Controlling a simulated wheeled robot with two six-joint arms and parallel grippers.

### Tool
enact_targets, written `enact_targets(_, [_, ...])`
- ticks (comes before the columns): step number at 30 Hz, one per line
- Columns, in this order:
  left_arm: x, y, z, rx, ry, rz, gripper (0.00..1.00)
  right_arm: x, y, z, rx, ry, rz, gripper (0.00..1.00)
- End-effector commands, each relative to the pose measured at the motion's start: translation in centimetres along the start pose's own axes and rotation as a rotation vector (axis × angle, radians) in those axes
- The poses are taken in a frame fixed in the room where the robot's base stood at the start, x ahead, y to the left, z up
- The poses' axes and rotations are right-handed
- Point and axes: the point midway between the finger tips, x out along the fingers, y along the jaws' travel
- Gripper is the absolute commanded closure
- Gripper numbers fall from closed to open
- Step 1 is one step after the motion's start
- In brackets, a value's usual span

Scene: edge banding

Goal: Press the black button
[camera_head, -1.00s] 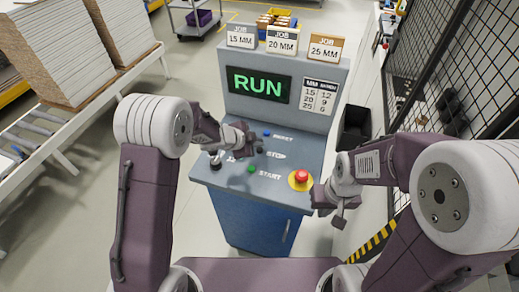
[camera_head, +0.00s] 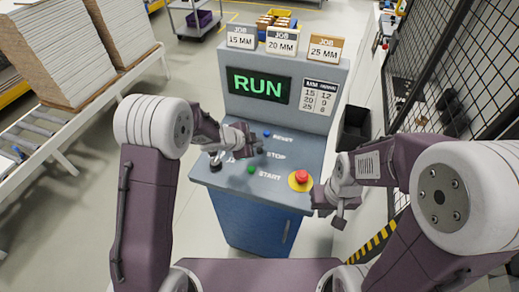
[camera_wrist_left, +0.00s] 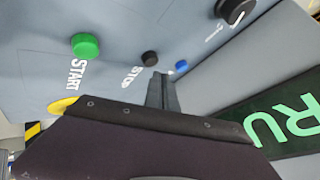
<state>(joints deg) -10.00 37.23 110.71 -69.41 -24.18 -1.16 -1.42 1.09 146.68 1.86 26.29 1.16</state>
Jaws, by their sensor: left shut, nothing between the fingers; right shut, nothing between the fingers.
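The black button (camera_wrist_left: 149,58) beside the STOP label is a small round cap on the grey sloped panel (camera_head: 290,155). In the head view the left gripper partly covers it. My left gripper (camera_head: 256,145) is shut and empty over the panel. In the left wrist view its fingertips (camera_wrist_left: 160,76) point at the panel close beside the black button; I cannot tell whether they touch it. My right gripper (camera_head: 339,222) is shut and empty, off the panel's front right edge.
A green START button (camera_head: 251,170), a blue RESET button (camera_head: 267,134), a black knob (camera_head: 215,163) and a red emergency button (camera_head: 301,176) share the panel. The screen (camera_head: 258,86) reads RUN. A mesh fence (camera_head: 450,75) stands at right.

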Motion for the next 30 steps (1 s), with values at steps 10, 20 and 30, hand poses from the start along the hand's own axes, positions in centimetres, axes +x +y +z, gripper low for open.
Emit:
enact_targets(10, [0.00,0.00,0.00,0.000,0.000,0.000,1.00,0.00,0.00,0.00,0.000,0.000,0.000,1.00])
enact_targets(20, [0.36,0.27,0.27,0.000,0.000,0.000,1.00,0.35,0.01,0.04,0.000,0.000,0.000,1.00])
enact_targets(30, [0.59,0.44,0.44,0.000,0.000,0.000,1.00,0.52,0.01,0.05,0.000,0.000,0.000,1.00])
